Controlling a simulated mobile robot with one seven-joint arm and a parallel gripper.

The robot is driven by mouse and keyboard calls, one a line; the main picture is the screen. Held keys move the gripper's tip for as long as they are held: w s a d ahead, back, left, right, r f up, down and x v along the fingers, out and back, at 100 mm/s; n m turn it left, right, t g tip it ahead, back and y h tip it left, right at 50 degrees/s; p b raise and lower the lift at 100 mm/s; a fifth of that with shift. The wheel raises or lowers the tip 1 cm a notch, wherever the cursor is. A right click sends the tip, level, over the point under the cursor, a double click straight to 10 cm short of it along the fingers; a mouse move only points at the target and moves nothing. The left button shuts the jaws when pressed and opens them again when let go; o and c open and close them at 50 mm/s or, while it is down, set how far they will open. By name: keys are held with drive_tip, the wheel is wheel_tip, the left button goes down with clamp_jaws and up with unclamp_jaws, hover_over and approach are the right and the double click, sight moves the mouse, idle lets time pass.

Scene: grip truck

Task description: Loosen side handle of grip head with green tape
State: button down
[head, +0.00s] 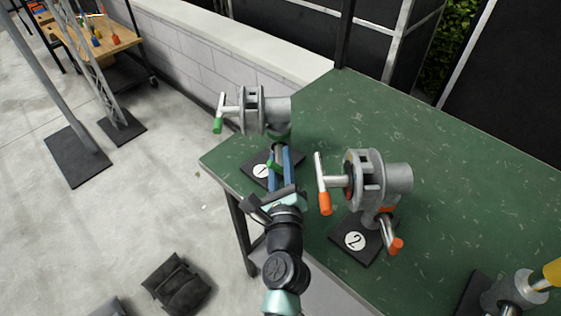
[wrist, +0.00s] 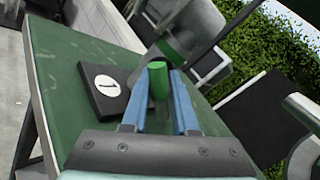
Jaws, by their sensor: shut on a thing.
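The grip head with green tape (head: 252,108) stands on the black base plate marked 1 (head: 259,171) at the left end of the green table. One of its handles has a green end (head: 218,125) and points out to the left. A lower green-ended handle (wrist: 158,78) shows between my fingers in the wrist view. My gripper (head: 278,158) has blue fingers on either side of that lower handle and is shut on it. In the wrist view, my gripper (wrist: 158,100) hides part of the grip head's lower body.
A second grip head with orange handles (head: 366,180) stands close on the right, on the plate marked 2 (head: 353,241). Another with a yellow handle (head: 515,292) is at the lower right. The green table (head: 460,190) has clear room at the back right.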

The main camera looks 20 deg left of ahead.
drive_tip(key=n+b, duration=0.1)
drive_tip(key=n, duration=0.4)
drive_tip(key=shift+f+n, duration=0.1)
drive_tip(key=shift+n, duration=0.2)
drive_tip(key=n+b, duration=0.2)
drive_tip(key=n, duration=0.3)
drive_tip(key=n+b, duration=0.3)
drive_tip(key=n, duration=0.3)
drive_tip(key=shift+n+b, duration=0.3)
drive_tip(key=shift+n, duration=0.1)
drive_tip(key=n+b, duration=0.2)
drive_tip(key=n, duration=0.2)
drive_tip(key=shift+n, duration=0.3)
drive_tip(key=shift+r, duration=0.2)
drive_tip(key=c, duration=0.7)
unclamp_jaws()
drive_tip(key=shift+s, duration=0.1)
drive_tip(key=b+v, duration=0.1)
drive_tip(key=v, duration=1.1)
drive_tip(key=shift+s+d+b, duration=0.25)
drive_tip(key=shift+s+b, duration=0.1)
